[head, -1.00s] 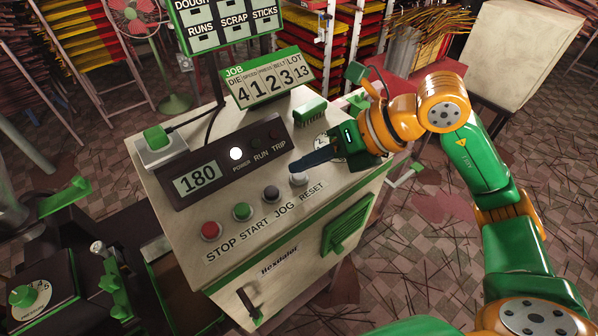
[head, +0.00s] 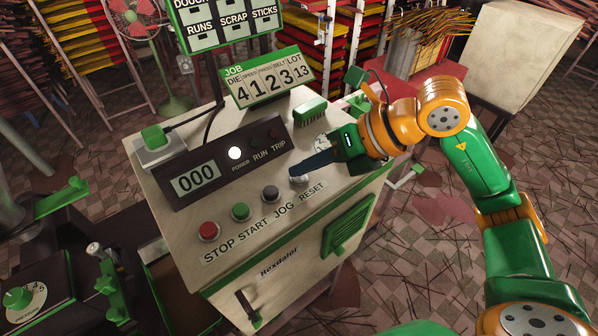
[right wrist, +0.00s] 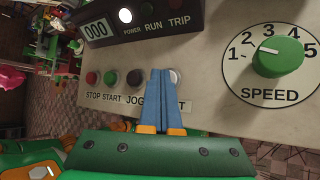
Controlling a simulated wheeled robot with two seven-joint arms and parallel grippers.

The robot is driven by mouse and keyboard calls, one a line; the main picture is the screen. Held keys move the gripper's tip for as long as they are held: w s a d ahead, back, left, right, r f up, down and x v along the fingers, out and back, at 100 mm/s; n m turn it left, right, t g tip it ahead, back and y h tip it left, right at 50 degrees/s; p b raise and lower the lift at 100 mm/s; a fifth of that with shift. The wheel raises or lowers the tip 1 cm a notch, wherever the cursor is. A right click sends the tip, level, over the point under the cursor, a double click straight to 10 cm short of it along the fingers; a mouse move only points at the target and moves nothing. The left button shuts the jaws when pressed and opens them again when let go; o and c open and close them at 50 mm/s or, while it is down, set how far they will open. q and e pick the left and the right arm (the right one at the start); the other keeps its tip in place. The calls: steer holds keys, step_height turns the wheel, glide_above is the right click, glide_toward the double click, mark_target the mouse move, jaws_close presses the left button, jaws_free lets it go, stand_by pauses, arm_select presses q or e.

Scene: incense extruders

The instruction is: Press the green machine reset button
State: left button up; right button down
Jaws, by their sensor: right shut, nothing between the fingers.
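The cream machine (head: 230,225) has a row of buttons on its slanted top. The reset button (head: 299,179), whitish-grey, is at the right end above the word RESET. My right gripper (head: 294,172) is shut and empty, its blue-grey fingers reaching from the right to the reset button. In the right wrist view the closed fingertips (right wrist: 161,71) partly cover that button (right wrist: 175,76) and its label. Whether they touch it or hover just over it I cannot tell. The display (head: 196,178) reads 000, and the POWER lamp (head: 235,153) is white. My left gripper is out of view.
Red stop (head: 208,231), green start (head: 241,212) and dark jog (head: 271,194) buttons line up left of reset. A green brush (head: 310,110) lies above the panel. The green speed knob (right wrist: 278,57) is right of the fingers in the wrist view.

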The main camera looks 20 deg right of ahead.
mark_target(305, 179)
steer(key=shift+r, duration=0.1)
steer(key=shift+r+p, duration=0.8)
steer(key=shift+r, duration=0.1)
step_height(305, 179, up, 5)
steer(key=p, duration=0.4)
stand_by(0.5)
